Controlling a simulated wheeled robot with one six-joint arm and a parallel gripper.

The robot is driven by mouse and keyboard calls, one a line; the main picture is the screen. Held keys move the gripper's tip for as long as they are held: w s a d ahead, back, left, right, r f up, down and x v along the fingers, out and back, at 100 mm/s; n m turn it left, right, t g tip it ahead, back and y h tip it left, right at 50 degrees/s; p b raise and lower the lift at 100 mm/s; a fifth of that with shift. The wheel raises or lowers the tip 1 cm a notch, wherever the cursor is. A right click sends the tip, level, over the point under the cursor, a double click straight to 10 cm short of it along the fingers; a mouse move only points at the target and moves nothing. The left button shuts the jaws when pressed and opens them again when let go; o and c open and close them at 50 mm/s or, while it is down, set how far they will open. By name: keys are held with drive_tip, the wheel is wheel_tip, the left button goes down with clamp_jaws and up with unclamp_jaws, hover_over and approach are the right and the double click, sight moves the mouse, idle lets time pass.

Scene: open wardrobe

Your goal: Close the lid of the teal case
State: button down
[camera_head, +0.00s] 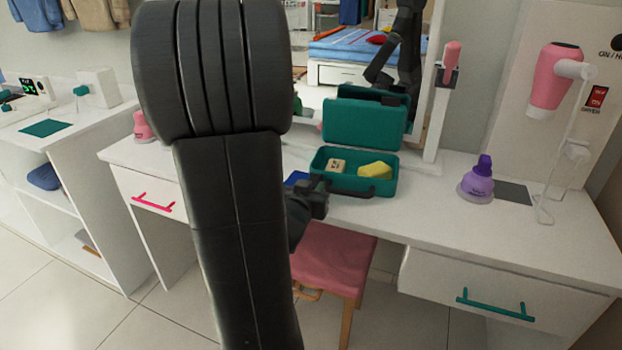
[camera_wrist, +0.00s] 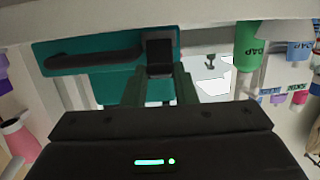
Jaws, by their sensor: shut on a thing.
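The teal case (camera_head: 390,182) stands on the white desk in the head view, with its lid (camera_head: 362,125) raised at the back. Inside lie a yellow sponge (camera_head: 375,170) and a small beige block (camera_head: 336,165). A dark handle (camera_head: 352,192) is on the front. My gripper (camera_head: 321,192) is at the case's front left corner, shut on part of the case. In the wrist view my gripper (camera_wrist: 160,88) has its fingers beside a dark upright piece of the case; the teal surface (camera_wrist: 80,50) and dark handle (camera_wrist: 95,62) show beyond. The exact gripped part is unclear.
A mirror behind the case reflects the lid and my arm. A pink stool (camera_head: 335,258) is below the front edge. My arm hides the left part.

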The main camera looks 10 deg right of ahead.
drive_tip(key=shift+w+d+r+g+y+p, duration=0.15)
drive_tip(key=shift+r+g+y+p, duration=0.4)
drive_tip(key=shift+p, duration=1.45)
drive_tip(key=shift+r+g+p, duration=0.15)
drive_tip(key=shift+g+p, duration=0.1)
drive_tip(key=shift+p, duration=0.4)
drive_tip(key=shift+f, duration=0.2)
drive_tip(key=c, duration=1.4)
unclamp_jaws()
drive_tip(key=shift+c, duration=0.2)
drive_tip(key=p+v, duration=0.4)
drive_tip(key=v, duration=0.9)
drive_tip(key=shift+s+a+r, duration=0.2)
drive_tip(key=shift+a+r, duration=0.05)
drive_tip(key=shift+a, duration=0.05)
